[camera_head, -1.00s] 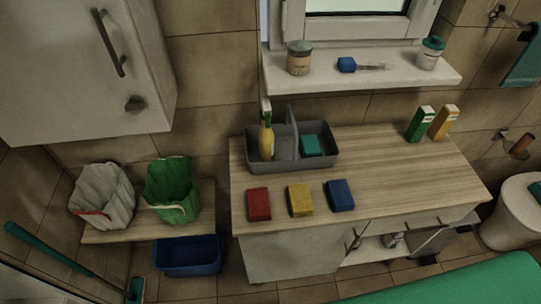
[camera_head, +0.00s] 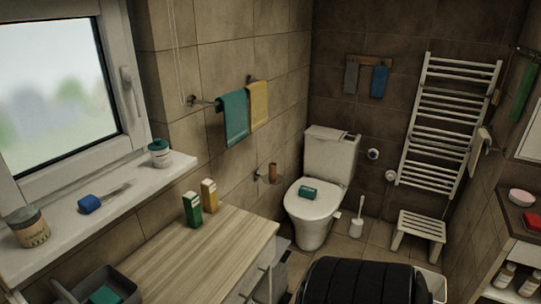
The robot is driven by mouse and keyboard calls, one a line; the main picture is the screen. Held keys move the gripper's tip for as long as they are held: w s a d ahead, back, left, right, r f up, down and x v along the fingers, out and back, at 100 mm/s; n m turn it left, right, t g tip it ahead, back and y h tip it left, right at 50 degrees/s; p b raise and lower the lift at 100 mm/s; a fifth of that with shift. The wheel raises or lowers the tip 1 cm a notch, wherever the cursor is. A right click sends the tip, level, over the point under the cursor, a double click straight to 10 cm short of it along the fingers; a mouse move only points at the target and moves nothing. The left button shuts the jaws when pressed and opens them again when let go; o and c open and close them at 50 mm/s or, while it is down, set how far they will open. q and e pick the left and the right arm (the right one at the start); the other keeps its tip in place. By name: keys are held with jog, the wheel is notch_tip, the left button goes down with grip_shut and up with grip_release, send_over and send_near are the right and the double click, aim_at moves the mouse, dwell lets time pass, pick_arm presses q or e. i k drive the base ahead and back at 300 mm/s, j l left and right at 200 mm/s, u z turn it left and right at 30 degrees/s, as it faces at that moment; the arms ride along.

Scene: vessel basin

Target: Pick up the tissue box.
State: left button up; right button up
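A small teal-green box (camera_head: 308,192) with a pale mark on top lies on the closed lid of the white toilet (camera_head: 312,204). It looks like the tissue box, though its print is too small to read. Nothing touches it from above. Neither of my grippers shows in this view.
A toilet brush (camera_head: 356,217) and white stool (camera_head: 418,235) stand right of the toilet. A large black ribbed object (camera_head: 362,281) fills the bottom foreground.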

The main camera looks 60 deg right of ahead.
aim_at(306, 192)
jog(key=z, duration=2.4)
jog(key=i+l+z, duration=0.1)
jog(key=i, duration=0.25)
